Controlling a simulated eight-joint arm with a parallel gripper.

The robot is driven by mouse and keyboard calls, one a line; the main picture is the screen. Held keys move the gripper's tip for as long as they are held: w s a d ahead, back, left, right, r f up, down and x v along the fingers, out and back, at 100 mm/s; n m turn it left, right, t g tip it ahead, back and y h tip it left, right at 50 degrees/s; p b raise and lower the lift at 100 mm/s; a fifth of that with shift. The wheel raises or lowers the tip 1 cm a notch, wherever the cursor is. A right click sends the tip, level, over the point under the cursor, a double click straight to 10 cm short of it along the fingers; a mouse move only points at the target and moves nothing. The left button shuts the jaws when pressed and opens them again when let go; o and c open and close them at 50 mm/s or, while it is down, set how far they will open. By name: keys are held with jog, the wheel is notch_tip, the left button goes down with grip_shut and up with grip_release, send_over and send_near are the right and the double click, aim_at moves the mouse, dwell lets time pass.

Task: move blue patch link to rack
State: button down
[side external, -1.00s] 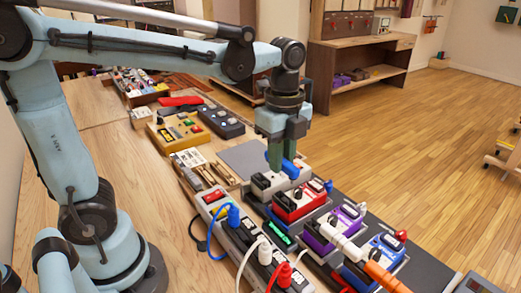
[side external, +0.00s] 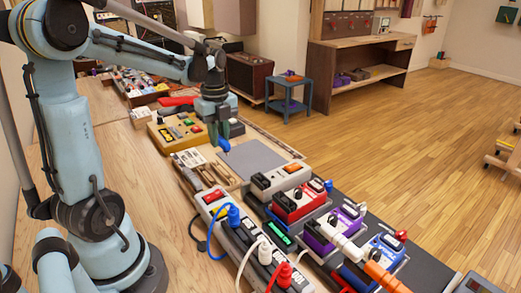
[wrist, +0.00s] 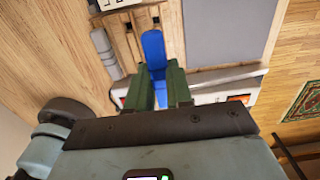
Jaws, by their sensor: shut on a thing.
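My gripper (side external: 222,134) is shut on the blue patch link (side external: 224,146) and holds it in the air, pointing down, beyond the wooden tray. In the wrist view, the blue link (wrist: 153,48) sticks out from between the green fingers of my gripper (wrist: 163,88). A slotted wooden tray (side external: 219,173), which may be the rack, lies below on the bench with brown pieces in it. In the wrist view its slotted part (wrist: 125,42) is just left of the link.
A grey mat (side external: 253,160) lies right of the tray. A cream pedal (side external: 280,180), a red pedal (side external: 297,205) and other pedals stand in a row at the front right. A power strip (side external: 240,235) with plugs runs beside them. A yellow box (side external: 166,135) is left of my gripper.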

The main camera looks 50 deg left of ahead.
send_over(222, 170)
jog(key=shift+f, duration=3.05)
jog(key=shift+f, duration=1)
dwell(0.3)
jog(key=c, duration=0.5)
grip_release()
jog(key=shift+c, duration=0.2)
jog(key=shift+r, duration=0.15)
jog(key=shift+r, duration=3.35)
